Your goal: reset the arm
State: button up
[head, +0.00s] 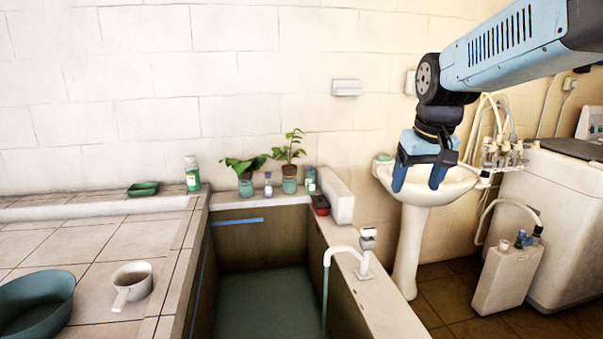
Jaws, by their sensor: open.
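My gripper (417,189) is in the head view, right of centre, at the end of my blue and black arm. Its two blue fingers point down and stand apart, with nothing between them. In the picture it overlaps the white pedestal washbasin (410,245). I cannot tell how far it is from the basin, but no contact shows. My arm reaches in from the upper right corner.
A water-filled tank (265,300) with a white tap (367,250) lies below centre. Potted plants (289,160) and bottles (192,174) stand behind it. A white dipper (131,284) and green basin (38,300) sit left. A washing machine (560,215) stands right.

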jog(key=s+f+t, duration=0.2)
jog(key=s+f, duration=0.1)
jog(key=s, duration=1.1)
jog(key=shift+s+d+m, duration=0.15)
jog(key=shift+s+m, duration=0.2)
jog(key=shift+m, duration=0.05)
